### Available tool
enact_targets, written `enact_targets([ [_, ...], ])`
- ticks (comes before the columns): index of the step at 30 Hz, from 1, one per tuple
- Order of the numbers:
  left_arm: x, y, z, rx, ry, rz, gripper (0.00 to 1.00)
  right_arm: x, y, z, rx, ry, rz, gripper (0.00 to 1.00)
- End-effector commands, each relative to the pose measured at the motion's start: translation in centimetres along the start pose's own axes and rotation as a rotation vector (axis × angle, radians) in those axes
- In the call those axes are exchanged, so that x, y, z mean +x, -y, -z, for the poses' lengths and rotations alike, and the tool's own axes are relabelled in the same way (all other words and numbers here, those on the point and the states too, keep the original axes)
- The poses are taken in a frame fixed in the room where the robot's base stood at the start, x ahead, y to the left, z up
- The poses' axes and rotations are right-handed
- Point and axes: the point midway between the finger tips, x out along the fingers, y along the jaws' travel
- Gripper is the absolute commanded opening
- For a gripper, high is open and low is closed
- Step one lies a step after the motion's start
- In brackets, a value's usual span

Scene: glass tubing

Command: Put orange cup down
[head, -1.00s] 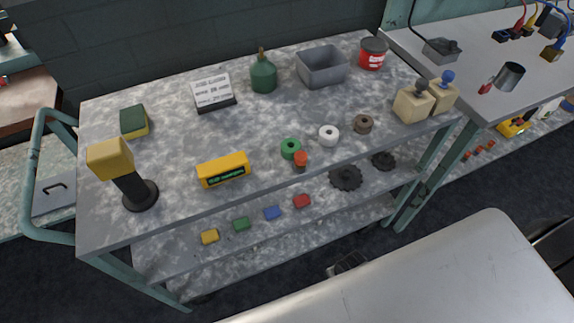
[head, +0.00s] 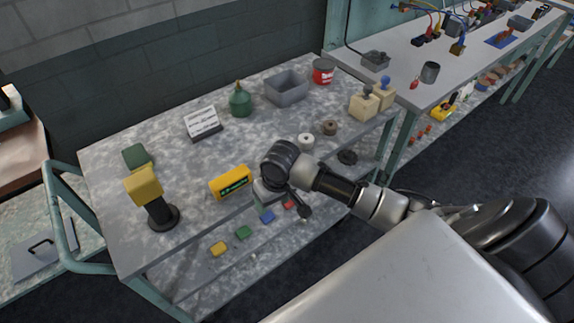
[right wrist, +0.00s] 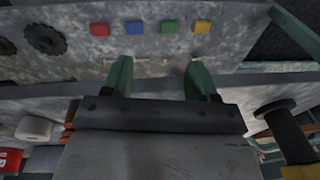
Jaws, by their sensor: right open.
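No orange cup is clear to me now. A small orange-red piece (right wrist: 68,127) shows at the left edge of the gripper body in the right wrist view, mostly hidden; I cannot tell whether it is the cup. In the head view my right arm covers the spot by the front edge where a small orange-topped item stood. My right gripper (right wrist: 158,72) is open, with nothing between its fingers. It hangs by the cart's front edge, the lower shelf beyond its fingers. My left gripper is out of view.
The cart top (head: 125,210) holds a yellow box (head: 231,181), a black stand with a yellow block (head: 146,186), a white roll (head: 306,142), a grey bin (head: 286,88) and a red can (head: 323,71). Coloured blocks lie on the lower shelf. The top's middle is fairly clear.

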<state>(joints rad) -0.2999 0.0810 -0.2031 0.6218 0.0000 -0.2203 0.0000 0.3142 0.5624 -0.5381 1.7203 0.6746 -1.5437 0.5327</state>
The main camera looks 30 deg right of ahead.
Motion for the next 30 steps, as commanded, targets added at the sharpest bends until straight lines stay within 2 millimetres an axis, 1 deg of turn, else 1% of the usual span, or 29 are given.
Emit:
enact_targets([
  [1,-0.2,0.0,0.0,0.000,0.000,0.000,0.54,-0.9,-0.5,0.7,0.013,0.003,-0.012,0.59],
  [5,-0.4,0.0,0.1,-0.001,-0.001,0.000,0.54,-2.9,-1.7,2.2,0.055,0.022,-0.033,0.59],
  [8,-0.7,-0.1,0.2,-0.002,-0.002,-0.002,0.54,-4.9,-2.9,3.4,0.100,0.039,-0.054,0.59],
  [12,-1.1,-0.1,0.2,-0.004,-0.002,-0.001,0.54,-8.3,-4.9,5.2,0.180,0.063,-0.088,0.59],
  [15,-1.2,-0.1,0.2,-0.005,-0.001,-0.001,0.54,-10.6,-6.5,6.3,0.248,0.079,-0.110,0.59],
  [18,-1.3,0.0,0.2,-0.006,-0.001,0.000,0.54,-12.0,-7.7,6.9,0.300,0.091,-0.122,0.59],
  [20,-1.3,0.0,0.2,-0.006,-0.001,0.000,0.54,-12.2,-8.0,7.0,0.316,0.098,-0.124,0.59],
  [22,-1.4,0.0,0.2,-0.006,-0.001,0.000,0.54,-11.6,-8.2,7.0,0.324,0.101,-0.125,0.59],
  [27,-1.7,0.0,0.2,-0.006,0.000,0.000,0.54,-8.9,-8.5,6.7,0.325,0.101,-0.124,0.59],
  [30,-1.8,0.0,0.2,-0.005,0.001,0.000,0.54,-7.6,-8.6,6.6,0.323,0.100,-0.124,0.59],
])
